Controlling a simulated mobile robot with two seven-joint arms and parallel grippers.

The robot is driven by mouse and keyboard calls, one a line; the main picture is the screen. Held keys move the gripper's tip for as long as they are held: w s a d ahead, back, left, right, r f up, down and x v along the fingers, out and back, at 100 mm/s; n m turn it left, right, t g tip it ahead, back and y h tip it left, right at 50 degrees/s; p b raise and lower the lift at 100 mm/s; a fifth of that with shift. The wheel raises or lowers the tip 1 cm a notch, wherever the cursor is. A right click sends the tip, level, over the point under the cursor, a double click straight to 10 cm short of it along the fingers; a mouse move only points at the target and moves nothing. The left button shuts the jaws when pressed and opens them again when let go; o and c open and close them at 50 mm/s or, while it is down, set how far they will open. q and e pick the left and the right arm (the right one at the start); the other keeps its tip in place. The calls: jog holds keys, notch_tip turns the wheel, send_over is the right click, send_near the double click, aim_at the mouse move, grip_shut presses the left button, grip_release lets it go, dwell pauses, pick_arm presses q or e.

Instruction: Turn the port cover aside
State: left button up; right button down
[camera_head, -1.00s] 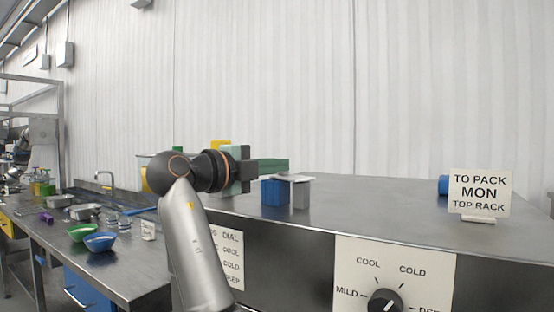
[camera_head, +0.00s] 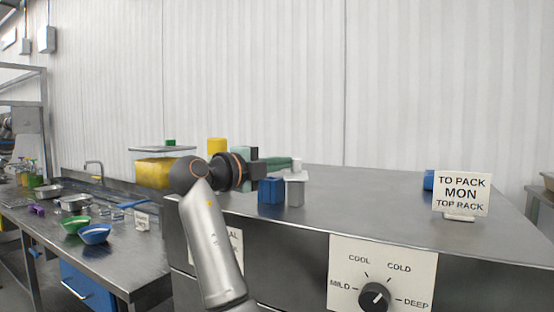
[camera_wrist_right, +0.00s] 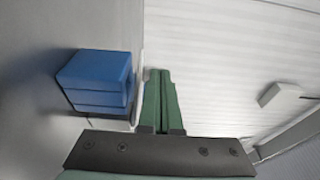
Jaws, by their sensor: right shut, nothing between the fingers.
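A flat white plate (camera_head: 296,177), which looks like the port cover, sits on top of a short grey post (camera_head: 295,194) on the steel counter. A small white upright piece (camera_head: 298,165) stands on it. A blue block (camera_head: 271,190) is just left of the post; it also shows in the right wrist view (camera_wrist_right: 95,82). My right gripper (camera_head: 292,162) has green fingers, shut and empty, lying level above the block. Their tips are beside the upright piece; I cannot tell whether they touch. The shut fingers (camera_wrist_right: 160,75) hide part of the cover in the wrist view. My left gripper is not in view.
A dial (camera_head: 375,297) is on the counter's front panel. A "TO PACK MON" sign (camera_head: 461,193) stands at the right, with another blue object (camera_head: 428,180) behind it. The counter's middle right is clear.

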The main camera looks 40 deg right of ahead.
aim_at(296, 168)
jog(key=shift+d+r+m+g+p, duration=0.1)
jog(key=shift+d+m+g+p, duration=0.3)
jog(key=shift+m+g, duration=0.5)
jog(key=shift+d+g, duration=0.2)
jog(key=shift+g, duration=0.1)
jog(key=shift+s+d, duration=0.2)
jog(key=shift+d, duration=0.2)
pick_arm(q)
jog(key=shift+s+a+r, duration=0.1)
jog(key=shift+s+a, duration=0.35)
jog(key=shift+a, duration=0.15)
pick_arm(e)
jog(key=shift+s+d+f, duration=0.1)
jog(key=shift+d+f, duration=0.05)
jog(key=shift+f, duration=0.05)
jog(key=shift+d, duration=0.1)
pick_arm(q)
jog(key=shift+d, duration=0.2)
pick_arm(e)
jog(key=shift+s, duration=0.1)
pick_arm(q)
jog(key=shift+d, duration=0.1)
pick_arm(e)
jog(key=shift+d, duration=0.1)
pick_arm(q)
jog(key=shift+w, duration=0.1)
